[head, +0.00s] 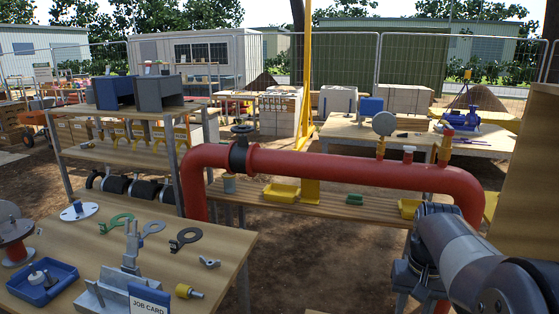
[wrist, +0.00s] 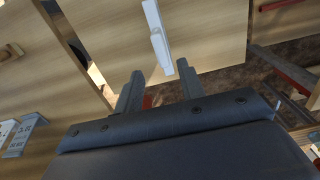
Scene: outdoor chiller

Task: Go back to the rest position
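My gripper (wrist: 159,72) shows in the wrist view with its two dark fingers spread apart and nothing between them. Beyond the fingertips is a pale wooden panel (wrist: 205,40) with a white handle-like part (wrist: 158,38) on it. I cannot tell whether the fingers touch the panel. In the head view my arm reaches in from the lower right, in front of the right leg of the red pipe (head: 340,171). The fingers cannot be made out there.
A wooden panel (head: 525,170) stands close at the right.

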